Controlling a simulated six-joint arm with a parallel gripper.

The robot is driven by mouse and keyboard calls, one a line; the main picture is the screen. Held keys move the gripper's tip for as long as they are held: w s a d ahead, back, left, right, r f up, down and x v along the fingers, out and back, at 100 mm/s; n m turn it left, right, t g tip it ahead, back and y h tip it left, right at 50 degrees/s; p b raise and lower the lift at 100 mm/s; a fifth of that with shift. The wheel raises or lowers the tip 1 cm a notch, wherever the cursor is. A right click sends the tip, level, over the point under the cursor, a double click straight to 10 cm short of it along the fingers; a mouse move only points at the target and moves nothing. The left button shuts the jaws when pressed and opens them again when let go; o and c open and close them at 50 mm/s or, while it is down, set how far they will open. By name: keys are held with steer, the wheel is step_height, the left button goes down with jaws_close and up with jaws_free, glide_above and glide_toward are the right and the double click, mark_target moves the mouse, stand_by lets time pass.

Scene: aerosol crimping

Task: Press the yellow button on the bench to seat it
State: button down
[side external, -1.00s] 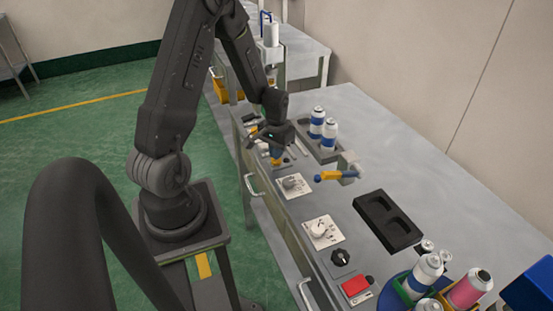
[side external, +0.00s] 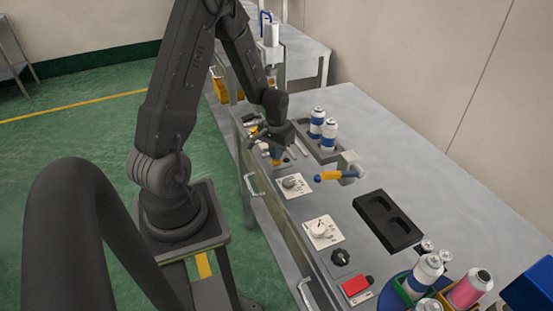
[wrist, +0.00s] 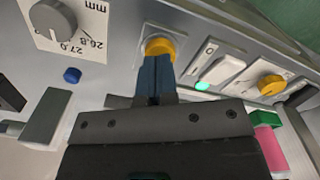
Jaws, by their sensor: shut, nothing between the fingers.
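The yellow button (wrist: 160,47) sits on a light square plate on the bench's control panel, at the top centre of the wrist view. My gripper (wrist: 155,65) is shut and empty. Its blue fingertips are together and overlap the lower edge of the button in that view. Whether they touch it or hover just above it, I cannot tell. In the side view my gripper (side external: 266,143) is low over the left edge of the bench, and the button is hard to make out there.
In the wrist view, a white rocker switch (wrist: 219,70) with a green light and a yellow knob (wrist: 271,85) are right of the button. A grey dial (wrist: 53,18) and a blue button (wrist: 72,75) are left. A tray with spray cans (side external: 330,134) stands near my gripper.

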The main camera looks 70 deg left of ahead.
steer(key=shift+f, duration=0.6)
steer(key=shift+r, duration=0.1)
step_height(320, 180, up, 11)
stand_by(1.4)
steer(key=d+r+m+t, duration=0.2)
steer(key=d+r, duration=0.7)
steer(key=d, duration=0.2)
steer(key=s+d+r+m+t, duration=0.3)
steer(key=s+d+r, duration=0.4)
steer(key=s+d, duration=0.3)
steer(key=shift+d+r+m+t, duration=0.3)
steer(key=shift+d+m, duration=0.2)
steer(key=shift+d, duration=0.2)
